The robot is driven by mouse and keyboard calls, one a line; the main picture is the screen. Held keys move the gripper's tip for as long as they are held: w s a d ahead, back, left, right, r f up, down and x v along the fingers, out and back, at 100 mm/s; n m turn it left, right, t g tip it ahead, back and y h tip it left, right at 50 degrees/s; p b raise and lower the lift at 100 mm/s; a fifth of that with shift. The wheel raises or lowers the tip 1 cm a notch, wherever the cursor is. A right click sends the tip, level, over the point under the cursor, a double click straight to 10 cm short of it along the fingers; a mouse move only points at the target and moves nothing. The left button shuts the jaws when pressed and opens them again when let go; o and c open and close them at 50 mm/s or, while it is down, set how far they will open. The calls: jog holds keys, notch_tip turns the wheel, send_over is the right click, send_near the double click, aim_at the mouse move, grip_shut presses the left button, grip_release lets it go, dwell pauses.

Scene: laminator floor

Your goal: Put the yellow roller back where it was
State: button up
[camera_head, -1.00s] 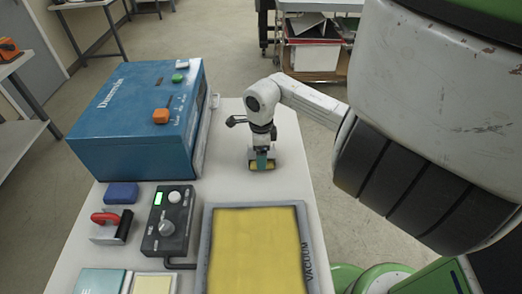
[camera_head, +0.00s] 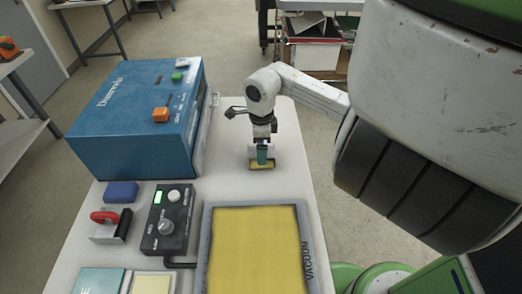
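A small yellow piece with dark edges (camera_head: 261,165), which looks like the yellow roller, is on the white table near its far right side. My gripper (camera_head: 262,153) points straight down right above it. A teal part shows between the gripper's dark body and the yellow piece. I cannot tell whether that teal part is a finger or a handle. The fingertips are too small and covered to show whether they are closed on the roller. The roller seems to touch the tabletop.
A blue laminator box (camera_head: 135,120) stands at the left. In front are a red-handled tool (camera_head: 108,224), a blue block (camera_head: 121,192), a control box (camera_head: 167,222) and a grey-framed vacuum bed (camera_head: 208,235) with a yellow sheet. White tabletop is bare around my gripper.

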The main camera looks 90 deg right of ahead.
notch_tip(320, 180, up, 10)
jog(key=shift+f+b, duration=0.2)
jog(key=shift+b, duration=0.45)
jog(key=shift+c, duration=0.3)
dwell(0.8)
